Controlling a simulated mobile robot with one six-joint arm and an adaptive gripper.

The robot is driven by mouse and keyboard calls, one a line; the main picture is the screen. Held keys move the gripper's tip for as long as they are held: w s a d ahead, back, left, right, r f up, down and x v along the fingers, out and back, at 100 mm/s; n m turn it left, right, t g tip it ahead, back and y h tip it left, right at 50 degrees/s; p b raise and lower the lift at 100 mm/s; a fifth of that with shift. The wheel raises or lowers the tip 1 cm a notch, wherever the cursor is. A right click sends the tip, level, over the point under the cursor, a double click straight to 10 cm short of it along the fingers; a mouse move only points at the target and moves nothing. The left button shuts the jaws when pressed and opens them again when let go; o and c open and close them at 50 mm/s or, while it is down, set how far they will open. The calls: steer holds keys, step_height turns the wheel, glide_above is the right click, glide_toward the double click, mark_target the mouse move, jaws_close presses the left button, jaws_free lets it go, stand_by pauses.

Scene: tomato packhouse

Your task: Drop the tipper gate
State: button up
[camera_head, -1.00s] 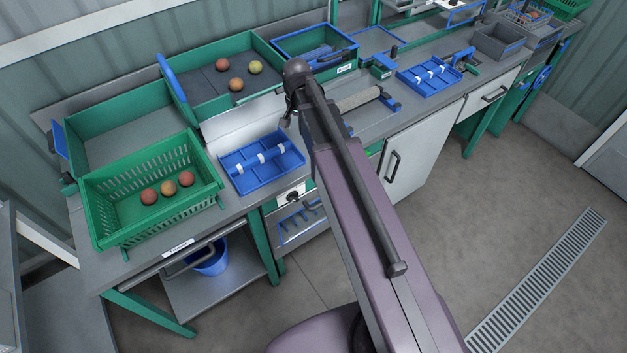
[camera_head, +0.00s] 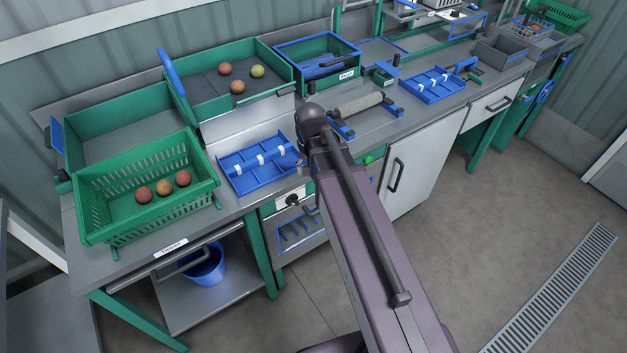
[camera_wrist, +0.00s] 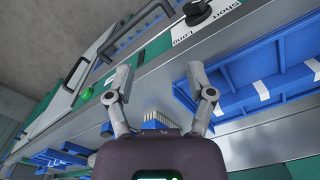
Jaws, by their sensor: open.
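The tipper shows in the head view at the left of the bench, with a "Tipper" label (camera_head: 171,246) on the front edge. A green slatted crate (camera_head: 150,215) holding three tomatoes sits there, before an open green bin (camera_head: 105,125). A blue upright panel (camera_head: 172,76) stands at the left end of the green sorting tray (camera_head: 220,110); I cannot tell whether it is the gate. In the wrist view my gripper (camera_wrist: 160,68) is open and empty, its fingers apart over the bench's front edge. In the head view my arm hides most of it.
A blue divided tray (camera_head: 258,165) with white clips lies right of the slatted crate. It also shows in the wrist view (camera_wrist: 255,92), right of my fingers. A knob (camera_wrist: 197,12) with a "Short Long" label is on the bench front. Open floor (camera_head: 440,270) lies before the bench.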

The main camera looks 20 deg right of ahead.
steer(key=shift+s+f, duration=0.4)
steer(key=shift+s, duration=0.25)
steer(key=shift+c, duration=0.2)
